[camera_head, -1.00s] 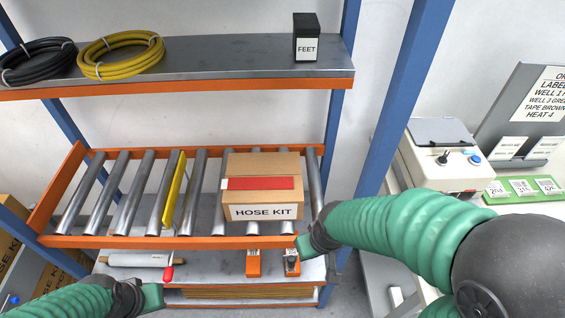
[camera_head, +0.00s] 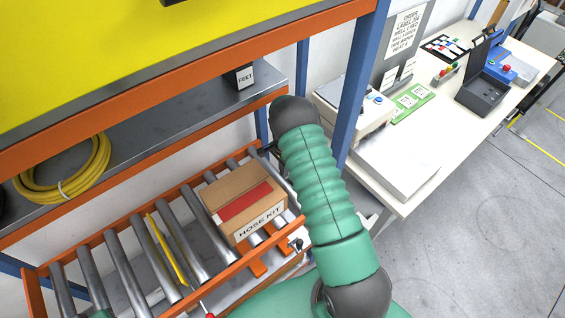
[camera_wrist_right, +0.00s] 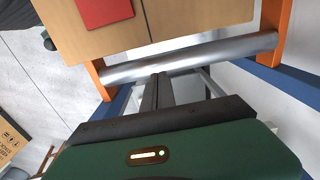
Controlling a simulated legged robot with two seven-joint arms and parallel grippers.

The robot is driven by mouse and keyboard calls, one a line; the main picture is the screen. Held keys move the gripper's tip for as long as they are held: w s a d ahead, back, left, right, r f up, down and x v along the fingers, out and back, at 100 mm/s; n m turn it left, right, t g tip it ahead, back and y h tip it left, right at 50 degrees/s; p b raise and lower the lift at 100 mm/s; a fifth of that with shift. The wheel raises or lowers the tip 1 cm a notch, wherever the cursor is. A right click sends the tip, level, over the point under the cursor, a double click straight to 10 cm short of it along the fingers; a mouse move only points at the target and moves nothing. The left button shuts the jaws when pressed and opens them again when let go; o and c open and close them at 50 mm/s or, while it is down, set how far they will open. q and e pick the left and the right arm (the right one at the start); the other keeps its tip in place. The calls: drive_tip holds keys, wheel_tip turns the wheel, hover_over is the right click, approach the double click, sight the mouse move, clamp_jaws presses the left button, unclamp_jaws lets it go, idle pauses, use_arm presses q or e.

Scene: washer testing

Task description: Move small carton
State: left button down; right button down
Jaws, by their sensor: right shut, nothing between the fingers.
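A brown carton (camera_head: 240,200) with a red strip and a "HOSE KIT" label sits on the roller shelf, near its right end. Its top and red patch also show at the top of the right wrist view (camera_wrist_right: 145,22). My right arm reaches up along the carton's right side. My right gripper (camera_wrist_right: 158,88) is shut and empty, its fingers pointing at the bare end roller beside the carton. In the head view the gripper is mostly hidden behind my wrist. My left gripper is not clearly in view.
An orange rail (camera_head: 236,268) edges the roller shelf (camera_head: 125,268). A blue post (camera_head: 358,95) rises right of my arm. The upper shelf (camera_head: 180,112) holds a yellow hose (camera_head: 95,165) and a "FEET" box (camera_head: 244,77).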

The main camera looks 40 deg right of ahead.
sight(274, 182)
wheel_tip(274, 182, down, 4)
drive_tip(key=shift+w+f+p, duration=0.1)
drive_tip(key=shift+w+p, duration=0.05)
drive_tip(key=shift+p, duration=0.2)
drive_tip(key=a, duration=0.1)
drive_tip(key=a+p, duration=0.1)
drive_tip(key=a, duration=0.1)
drive_tip(key=a+p, duration=0.1)
drive_tip(key=shift+w+a+r, duration=0.15)
drive_tip(key=shift+w+r, duration=0.1)
drive_tip(key=shift+r, duration=0.05)
